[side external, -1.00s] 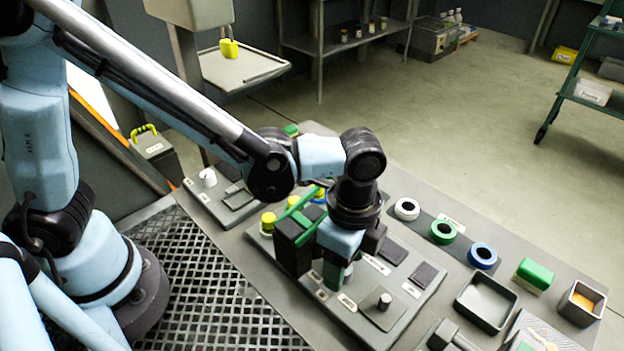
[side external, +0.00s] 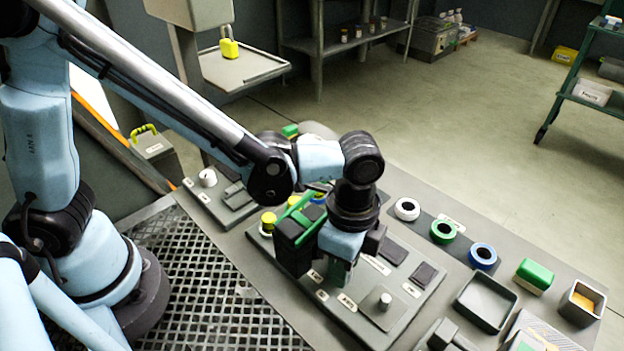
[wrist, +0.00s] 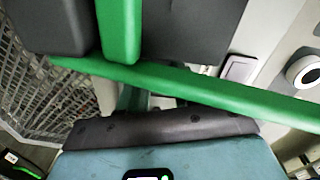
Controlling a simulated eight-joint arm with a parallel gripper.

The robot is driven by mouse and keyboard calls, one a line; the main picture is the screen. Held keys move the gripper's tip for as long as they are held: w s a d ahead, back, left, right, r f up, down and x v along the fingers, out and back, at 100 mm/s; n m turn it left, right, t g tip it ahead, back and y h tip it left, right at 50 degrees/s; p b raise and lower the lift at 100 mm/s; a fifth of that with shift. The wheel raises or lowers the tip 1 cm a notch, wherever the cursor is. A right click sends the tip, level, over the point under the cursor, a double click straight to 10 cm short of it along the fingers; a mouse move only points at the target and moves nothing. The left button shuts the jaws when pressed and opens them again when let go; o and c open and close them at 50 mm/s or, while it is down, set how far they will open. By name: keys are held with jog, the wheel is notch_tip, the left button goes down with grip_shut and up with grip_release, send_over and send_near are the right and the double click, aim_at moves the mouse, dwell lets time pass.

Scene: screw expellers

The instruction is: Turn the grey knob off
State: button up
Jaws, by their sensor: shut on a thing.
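My gripper (side external: 339,272) points straight down at the grey control panel (side external: 425,308) on the bench. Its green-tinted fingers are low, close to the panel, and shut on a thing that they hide. I cannot make out that thing in either view. A small pale grey knob (side external: 385,300) stands upright on a square plate, to the right of my gripper and apart from it. Another pale knob (side external: 208,178) stands on the farther panel at the left. In the wrist view, green bars and dark gripper parts cover the fingertips.
Yellow-topped buttons (side external: 268,221) stand left of my gripper, and dark flat switches (side external: 423,275) lie right of it. White, green and blue rings (side external: 483,256), an empty tray (side external: 486,303) and a green block (side external: 534,275) are farther right. Open floor lies behind the bench.

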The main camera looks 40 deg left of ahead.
dwell(0.3)
jog(key=o, duration=1.1)
jog(key=shift+c, duration=0.2)
notch_tip(320, 180, up, 12)
jog(key=shift+w, duration=0.25)
jog(key=shift+a, duration=0.1)
